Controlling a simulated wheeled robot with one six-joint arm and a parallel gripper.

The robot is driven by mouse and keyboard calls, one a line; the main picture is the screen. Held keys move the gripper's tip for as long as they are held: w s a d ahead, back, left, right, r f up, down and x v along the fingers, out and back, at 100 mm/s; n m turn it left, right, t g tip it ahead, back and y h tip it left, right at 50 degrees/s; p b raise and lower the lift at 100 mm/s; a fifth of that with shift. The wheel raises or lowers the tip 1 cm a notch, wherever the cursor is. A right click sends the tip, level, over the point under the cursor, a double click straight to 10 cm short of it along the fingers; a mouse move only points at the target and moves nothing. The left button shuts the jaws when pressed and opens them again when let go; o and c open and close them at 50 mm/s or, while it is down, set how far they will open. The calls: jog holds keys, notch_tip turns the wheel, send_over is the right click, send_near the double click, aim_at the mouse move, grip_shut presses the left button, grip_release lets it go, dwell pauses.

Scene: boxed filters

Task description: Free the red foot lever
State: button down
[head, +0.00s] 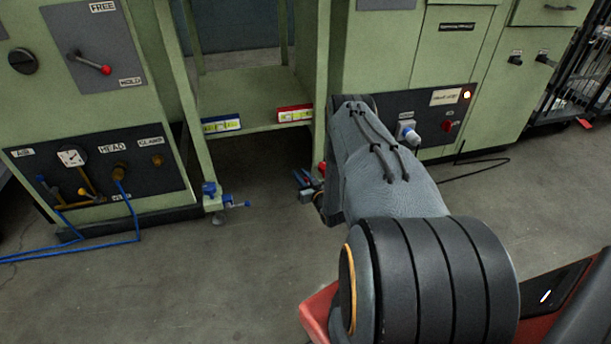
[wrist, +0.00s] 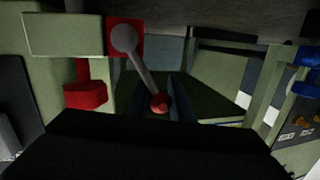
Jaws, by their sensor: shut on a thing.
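The red foot lever (wrist: 142,70) shows in the wrist view as a grey rod running from a round pivot on a red plate (wrist: 113,22) down to a red ball knob (wrist: 160,103). My gripper (wrist: 160,100) is shut on the knob end, with dark fingers beside it; the contact itself is dim. In the head view my gripper (head: 306,183) is low by the foot of the right machine post, partly hidden by my arm. A small red part (head: 322,168) shows there; the lever itself cannot be made out.
A red block (wrist: 85,95) sits left of the lever in the wrist view. A blue foot fitting (head: 210,190) stands at the left post. Blue hoses (head: 100,243) lie on the floor at left. The shelf (head: 250,95) spans above; the floor between the posts is clear.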

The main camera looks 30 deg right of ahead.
aim_at(307, 182)
jog(key=shift+s+a+f, duration=0.15)
jog(key=shift+f, duration=0.05)
jog(key=c, duration=1.8)
grip_release()
jog(key=shift+o, duration=1.1)
jog(key=shift+r, duration=0.1)
jog(key=s+p, duration=0.1)
jog(key=s, duration=0.1)
jog(key=s+p, duration=0.1)
jog(key=s, duration=0.2)
jog(key=s+p, duration=0.1)
jog(key=s, duration=0.1)
jog(key=shift+s+a+r, duration=0.3)
jog(key=shift+r, duration=0.1)
